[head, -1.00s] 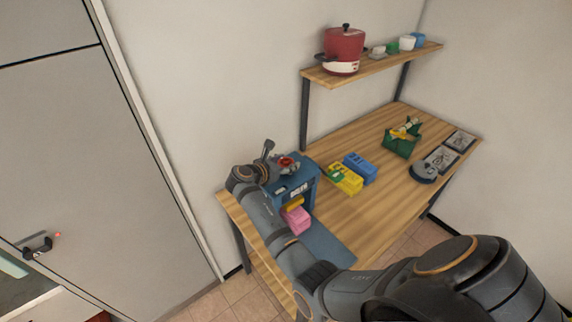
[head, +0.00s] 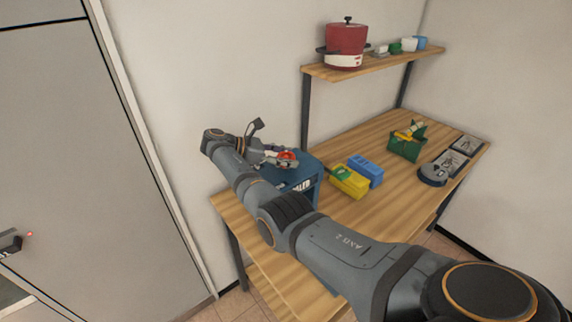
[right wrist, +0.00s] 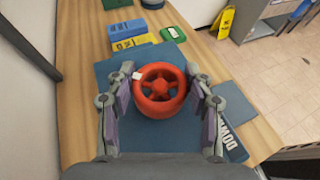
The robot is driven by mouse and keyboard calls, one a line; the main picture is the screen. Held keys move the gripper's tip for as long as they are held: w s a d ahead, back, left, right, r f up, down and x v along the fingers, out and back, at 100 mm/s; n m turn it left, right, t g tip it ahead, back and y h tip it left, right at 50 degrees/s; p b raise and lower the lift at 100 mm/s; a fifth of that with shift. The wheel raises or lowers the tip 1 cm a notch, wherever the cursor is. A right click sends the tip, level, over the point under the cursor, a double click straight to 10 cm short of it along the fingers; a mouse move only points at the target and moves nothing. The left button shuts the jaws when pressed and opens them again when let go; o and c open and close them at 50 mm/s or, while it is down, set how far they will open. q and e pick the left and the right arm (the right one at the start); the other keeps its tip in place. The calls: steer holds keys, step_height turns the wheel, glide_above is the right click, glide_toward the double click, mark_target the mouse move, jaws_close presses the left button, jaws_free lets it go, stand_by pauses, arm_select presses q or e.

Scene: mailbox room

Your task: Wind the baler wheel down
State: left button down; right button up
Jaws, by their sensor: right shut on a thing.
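The baler (head: 308,190) is a blue box at the left end of the wooden table. Its red spoked wheel (head: 287,156) lies on top. In the right wrist view the wheel (right wrist: 160,90) sits over the blue baler top (right wrist: 112,76), between the two fingers of my right gripper (right wrist: 162,104). My right gripper (head: 277,158) comes to the wheel from the left and is shut on it. My right arm hides the lower front of the baler. My left gripper is not in view.
Yellow (head: 349,182) and blue (head: 365,168) boxes stand right of the baler. A green container (head: 405,149) and a grey round object (head: 433,174) are farther right. A shelf (head: 380,69) above holds a red cooker (head: 346,46). A wall is close behind the baler.

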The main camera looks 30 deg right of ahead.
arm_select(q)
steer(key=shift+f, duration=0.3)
arm_select(e)
steer(key=o, duration=1.2)
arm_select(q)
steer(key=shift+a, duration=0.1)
